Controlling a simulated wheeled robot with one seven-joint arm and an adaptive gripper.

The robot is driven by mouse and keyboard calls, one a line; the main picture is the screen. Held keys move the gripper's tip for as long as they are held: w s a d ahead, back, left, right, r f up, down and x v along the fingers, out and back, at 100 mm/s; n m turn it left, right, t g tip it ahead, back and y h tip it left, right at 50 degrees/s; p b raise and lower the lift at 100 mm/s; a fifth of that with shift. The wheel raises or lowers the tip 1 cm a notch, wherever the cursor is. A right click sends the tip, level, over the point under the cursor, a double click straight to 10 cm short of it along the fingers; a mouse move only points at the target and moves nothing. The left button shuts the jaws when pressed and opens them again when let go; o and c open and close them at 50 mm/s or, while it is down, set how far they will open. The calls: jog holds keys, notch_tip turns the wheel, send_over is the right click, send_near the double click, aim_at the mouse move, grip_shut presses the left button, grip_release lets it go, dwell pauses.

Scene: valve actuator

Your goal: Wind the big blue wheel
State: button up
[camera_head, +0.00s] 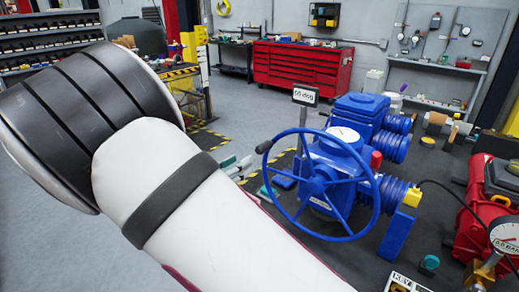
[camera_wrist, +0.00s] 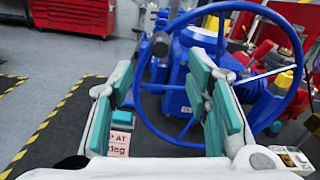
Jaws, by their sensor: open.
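The big blue wheel (camera_head: 314,186) stands upright on the front of the blue valve actuator (camera_head: 345,150), with spokes meeting at a central hub. My gripper (camera_head: 245,165) is at the left of the wheel's rim, partly hidden behind my white arm. In the wrist view my gripper (camera_wrist: 162,75) is open, its teal-padded fingers spread apart. The left part of the wheel's rim (camera_wrist: 136,95) shows between the fingers; I cannot tell whether it lies within their depth. A dark round knob (camera_wrist: 160,44) appears by the rim between the fingertips.
A red case (camera_head: 485,205) and a pressure gauge (camera_head: 505,236) are at the right. A red tool cabinet (camera_head: 303,66) stands at the back. Grey floor is free at the left.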

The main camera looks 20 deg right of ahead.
aim_at(258, 151)
jog(key=p+x, duration=0.1)
jog(key=x, duration=0.9)
jog(key=shift+s, duration=0.1)
grip_shut()
